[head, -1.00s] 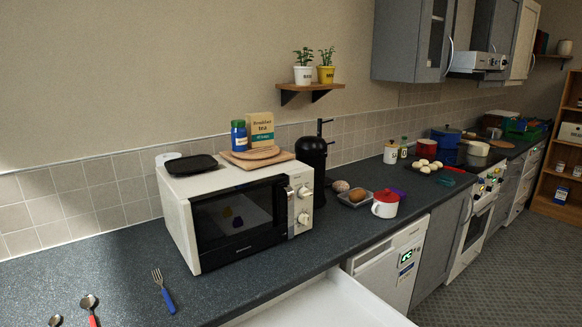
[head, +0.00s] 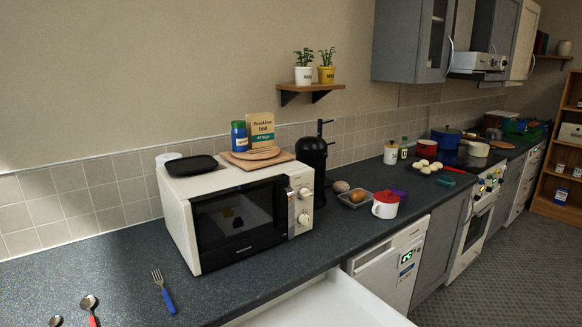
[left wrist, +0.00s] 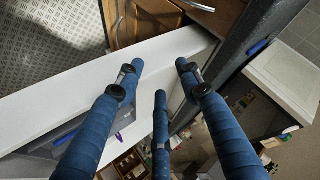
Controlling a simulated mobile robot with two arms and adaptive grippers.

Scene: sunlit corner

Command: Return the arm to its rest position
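My left gripper (left wrist: 160,76) shows only in the left wrist view. Its blue-wrapped fingers are spread apart, with nothing between the tips. A white drawer (left wrist: 60,82) passes behind the fingers in that view; I cannot tell how far it is from them. In the head view, the open white drawer (head: 335,303) juts out below the counter. Neither arm shows in the head view, and my right gripper is in no frame.
The dark counter (head: 110,265) carries a microwave (head: 240,215), a fork with a blue handle (head: 164,292), a red-handled spoon (head: 89,303) and a black coffee machine (head: 313,160). The tiled floor (head: 490,265) is clear at right.

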